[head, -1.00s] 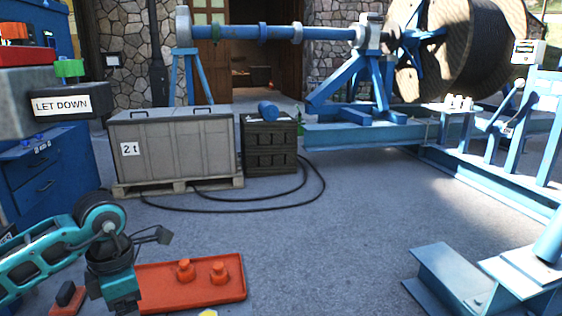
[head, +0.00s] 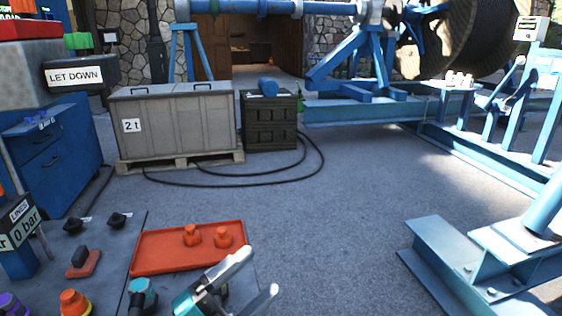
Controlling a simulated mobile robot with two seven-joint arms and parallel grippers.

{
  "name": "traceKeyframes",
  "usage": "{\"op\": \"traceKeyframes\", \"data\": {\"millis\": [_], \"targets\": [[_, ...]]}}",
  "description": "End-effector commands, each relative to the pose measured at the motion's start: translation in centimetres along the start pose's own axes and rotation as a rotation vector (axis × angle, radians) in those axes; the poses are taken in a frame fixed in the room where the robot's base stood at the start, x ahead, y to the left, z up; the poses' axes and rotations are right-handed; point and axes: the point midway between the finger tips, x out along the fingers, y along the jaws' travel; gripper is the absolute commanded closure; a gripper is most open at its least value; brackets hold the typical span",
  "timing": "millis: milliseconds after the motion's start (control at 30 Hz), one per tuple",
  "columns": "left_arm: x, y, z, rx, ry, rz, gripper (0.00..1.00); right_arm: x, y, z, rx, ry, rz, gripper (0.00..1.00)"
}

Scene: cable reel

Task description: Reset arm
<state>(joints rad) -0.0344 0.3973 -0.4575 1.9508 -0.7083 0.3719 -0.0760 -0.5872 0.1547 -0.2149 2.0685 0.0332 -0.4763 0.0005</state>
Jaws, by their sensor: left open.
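My left gripper (head: 262,268) is at the bottom centre of the head view. Its two pale fingers are spread apart with nothing between them, and they point up and to the right. It is beside the lower right corner of the orange tray (head: 160,262); I cannot tell whether it touches the tray. Two orange knob-like pieces (head: 192,236) stand in the tray. Most of my left arm is below the frame. My right gripper is not in view.
A dark bench top (head: 120,270) holds the tray, black knobs (head: 118,220) and an orange knob (head: 75,302). A pressure gauge box (head: 18,228) stands at the left. A blue steel frame (head: 440,255) is at the right. The grey floor between is clear.

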Motion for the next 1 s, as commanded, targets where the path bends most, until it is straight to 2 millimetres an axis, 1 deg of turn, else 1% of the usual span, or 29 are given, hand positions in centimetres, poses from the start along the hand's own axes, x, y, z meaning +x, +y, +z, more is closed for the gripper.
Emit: {"op": "traceKeyframes", "data": {"millis": [33, 67, 100, 167, 200, 267, 300, 333, 400, 467, 500, 533, 700, 900, 1000], "targets": [[-1.7, 0.9, 1.9, -0.158, -0.159, -0.035, 0.23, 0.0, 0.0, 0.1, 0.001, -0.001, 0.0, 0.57], [-2.7, 1.5, 3.0, -0.248, -0.25, -0.052, 0.23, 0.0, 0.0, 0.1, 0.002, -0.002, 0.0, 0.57], [-4.4, 2.6, 4.4, -0.367, -0.371, -0.069, 0.23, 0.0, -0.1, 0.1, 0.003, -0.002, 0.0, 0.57], [-7.2, 4.7, 6.0, -0.535, -0.542, -0.083, 0.23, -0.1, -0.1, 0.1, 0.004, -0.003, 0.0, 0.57], [-9.1, 6.2, 6.6, -0.64, -0.647, -0.086, 0.23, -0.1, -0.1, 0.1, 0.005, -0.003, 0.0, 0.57], [-12.0, 8.6, 7.1, -0.785, -0.789, -0.084, 0.23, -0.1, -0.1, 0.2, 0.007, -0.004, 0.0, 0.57], [-13.8, 10.1, 7.1, -0.871, -0.872, -0.08, 0.23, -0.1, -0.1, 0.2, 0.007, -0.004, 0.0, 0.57], [-15.0, 11.2, 6.9, -0.933, -0.93, -0.076, 0.23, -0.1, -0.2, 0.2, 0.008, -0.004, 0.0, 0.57], [-17.9, 13.7, 6.2, -1.069, -1.056, -0.062, 0.23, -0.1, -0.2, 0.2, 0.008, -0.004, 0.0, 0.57], [-20.2, 15.6, 5.2, -1.18, -1.156, -0.046, 0.23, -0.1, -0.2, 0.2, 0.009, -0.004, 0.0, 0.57], [-20.6, 15.3, 4.5, -1.219, -1.188, -0.043, 0.23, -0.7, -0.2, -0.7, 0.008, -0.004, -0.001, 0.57], [-20.1, 13.9, 4.3, -1.203, -1.179, -0.046, 0.23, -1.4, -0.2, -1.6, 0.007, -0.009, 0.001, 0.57], [-19.7, 10.8, 3.4, -1.183, -1.191, -0.052, 0.23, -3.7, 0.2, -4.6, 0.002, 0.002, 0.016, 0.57], [-19.4, 6.8, 2.1, -1.162, -1.207, -0.062, 0.23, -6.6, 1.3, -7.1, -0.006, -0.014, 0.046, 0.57], [-19.4, 5.4, 1.7, -1.153, -1.213, -0.066, 0.23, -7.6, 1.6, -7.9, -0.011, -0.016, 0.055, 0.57]]}}
